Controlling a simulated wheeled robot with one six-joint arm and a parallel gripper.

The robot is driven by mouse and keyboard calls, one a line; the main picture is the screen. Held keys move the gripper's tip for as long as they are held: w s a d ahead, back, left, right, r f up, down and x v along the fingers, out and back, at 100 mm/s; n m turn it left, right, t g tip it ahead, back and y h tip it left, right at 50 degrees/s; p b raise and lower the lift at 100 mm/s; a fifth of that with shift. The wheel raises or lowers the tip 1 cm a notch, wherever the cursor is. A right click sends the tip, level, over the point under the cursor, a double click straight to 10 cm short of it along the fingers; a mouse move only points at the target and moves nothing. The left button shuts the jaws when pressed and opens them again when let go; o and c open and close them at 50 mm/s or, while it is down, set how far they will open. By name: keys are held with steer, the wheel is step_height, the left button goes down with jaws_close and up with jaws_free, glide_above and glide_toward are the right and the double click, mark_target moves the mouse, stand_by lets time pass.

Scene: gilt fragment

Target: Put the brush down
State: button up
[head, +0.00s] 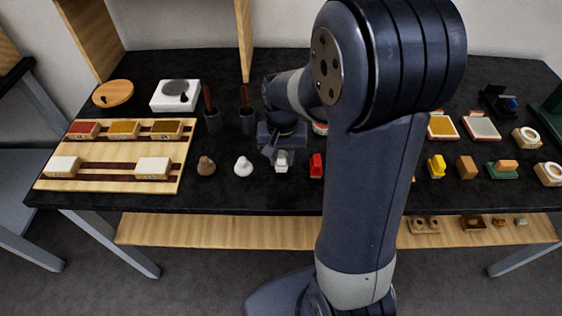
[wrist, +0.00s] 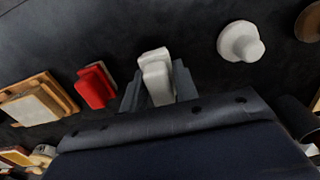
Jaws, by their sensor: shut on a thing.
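My gripper (head: 280,149) is low over the black table, left of the middle in the head view. It is shut on a small white block-shaped piece (head: 281,162), which I take for the brush; no bristles can be made out. In the wrist view the white brush (wrist: 155,70) stands between the two grey fingers of my gripper (wrist: 158,88). Its underside is hidden, so I cannot tell whether it touches the table. My arm hides part of the table to the right.
A red block (head: 316,165) stands close beside the brush on the right, a white knob (head: 243,166) on the left. A brown knob (head: 206,166) is farther left. Two dark cups with brown handles (head: 212,121) stand behind. A wooden rack (head: 100,171) is at left.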

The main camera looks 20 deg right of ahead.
mark_target(282, 153)
steer(key=shift+f, duration=1.15)
steer(key=shift+f, duration=0.1)
steer(key=o, duration=0.9)
steer(key=shift+o, duration=0.2)
step_height(282, 153, up, 12)
steer(key=shift+r, duration=0.15)
